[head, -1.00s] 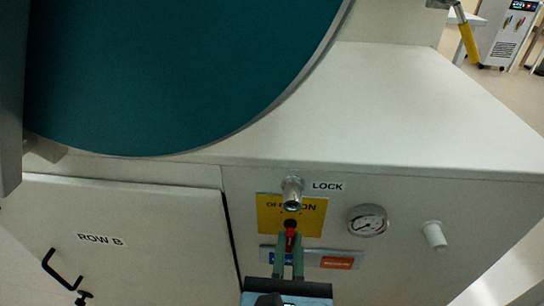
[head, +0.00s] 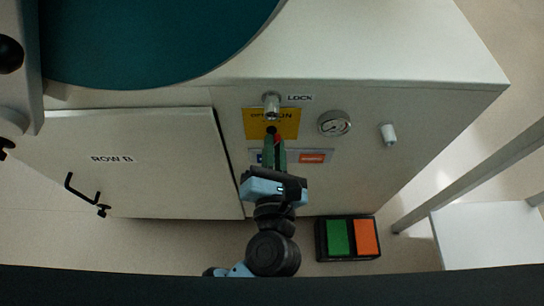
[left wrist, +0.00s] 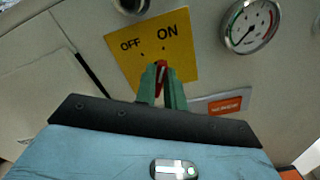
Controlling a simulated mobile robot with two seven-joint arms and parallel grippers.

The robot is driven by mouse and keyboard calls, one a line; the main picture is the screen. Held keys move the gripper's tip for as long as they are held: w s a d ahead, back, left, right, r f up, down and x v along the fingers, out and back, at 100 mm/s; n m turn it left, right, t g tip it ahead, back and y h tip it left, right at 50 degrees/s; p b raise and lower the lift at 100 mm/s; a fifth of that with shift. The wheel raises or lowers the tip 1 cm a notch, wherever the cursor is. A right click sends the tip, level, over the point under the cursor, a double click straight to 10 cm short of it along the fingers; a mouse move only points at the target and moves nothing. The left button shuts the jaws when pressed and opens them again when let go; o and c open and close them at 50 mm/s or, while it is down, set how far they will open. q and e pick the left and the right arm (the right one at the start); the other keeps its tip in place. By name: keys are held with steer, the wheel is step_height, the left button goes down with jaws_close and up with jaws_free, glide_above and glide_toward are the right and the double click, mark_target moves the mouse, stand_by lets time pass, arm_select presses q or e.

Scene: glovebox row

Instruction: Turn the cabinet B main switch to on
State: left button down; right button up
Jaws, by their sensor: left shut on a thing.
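The main switch is a small red handle (head: 277,138) on a yellow plate (head: 288,122) marked OFF and ON, on the front of the white cabinet. My left gripper (head: 274,148) reaches up to it from below, its green fingers shut on the red handle. In the left wrist view the red handle (left wrist: 162,70) shows between the fingertips, below the OFF and ON marks of the yellow plate (left wrist: 178,62). My right gripper is not in view.
A metal LOCK knob (head: 271,104) sticks out just above the plate. A pressure gauge (head: 334,123) and a white knob (head: 388,134) are to the right. The ROW B door (head: 150,185) is at left. A green and orange pedal box (head: 318,240) stands on the floor below.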

arm_select(q)
steer(key=shift+a+f, duration=0.15)
steer(key=shift+f, duration=0.1)
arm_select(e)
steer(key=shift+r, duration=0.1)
arm_select(q)
steer(key=c, duration=1.6)
jaws_free()
steer(key=shift+o, duration=0.6)
steer(key=shift+r, duration=0.1)
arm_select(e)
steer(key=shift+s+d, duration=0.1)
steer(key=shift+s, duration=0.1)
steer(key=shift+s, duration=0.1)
